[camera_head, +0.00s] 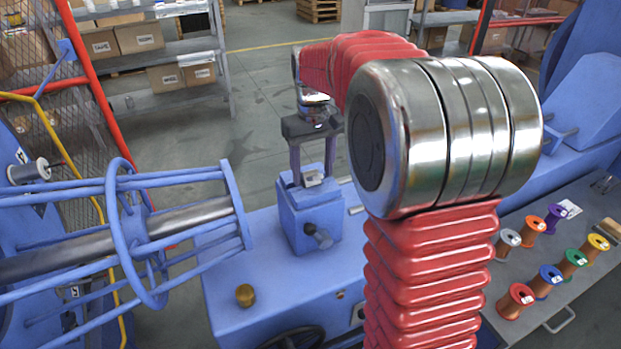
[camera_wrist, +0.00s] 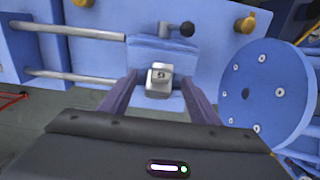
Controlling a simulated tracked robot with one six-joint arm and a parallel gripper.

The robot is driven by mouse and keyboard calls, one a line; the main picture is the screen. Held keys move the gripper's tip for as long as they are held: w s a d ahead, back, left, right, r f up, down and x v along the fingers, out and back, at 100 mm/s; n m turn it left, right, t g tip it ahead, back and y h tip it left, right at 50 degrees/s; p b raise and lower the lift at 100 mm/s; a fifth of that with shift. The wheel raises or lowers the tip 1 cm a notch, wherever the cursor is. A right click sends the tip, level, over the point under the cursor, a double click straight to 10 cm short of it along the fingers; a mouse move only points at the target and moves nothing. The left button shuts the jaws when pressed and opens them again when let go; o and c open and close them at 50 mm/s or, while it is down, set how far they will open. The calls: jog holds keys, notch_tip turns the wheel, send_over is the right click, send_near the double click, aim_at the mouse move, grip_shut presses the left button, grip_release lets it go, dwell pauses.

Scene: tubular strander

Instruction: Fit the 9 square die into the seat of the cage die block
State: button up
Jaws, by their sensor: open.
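The square die (camera_head: 313,179) is a small silver block at the top of the blue cage die block (camera_head: 308,218). In the wrist view the die (camera_wrist: 158,82) shows a dark mark on its upper face, too small to read. The die block (camera_wrist: 165,50) lies around and behind it there. I cannot tell how deep the die sits in the seat, which it hides. My gripper (camera_head: 312,178) points down over the block. In the wrist view its fingers (camera_wrist: 159,78) are apart, one on each side of the die, with gaps showing.
A dark-knobbed clamp handle (camera_head: 319,236) sticks out of the block's front. The blue strander cage (camera_head: 128,225) stands close on the left. A brass knob (camera_head: 245,295) is on the blue bed. Several coloured spools (camera_head: 550,275) stand on the grey table at right.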

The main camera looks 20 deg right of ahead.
jog(key=shift+f, duration=0.35)
jog(key=shift+c, duration=0.3)
grip_shut()
dwell(0.5)
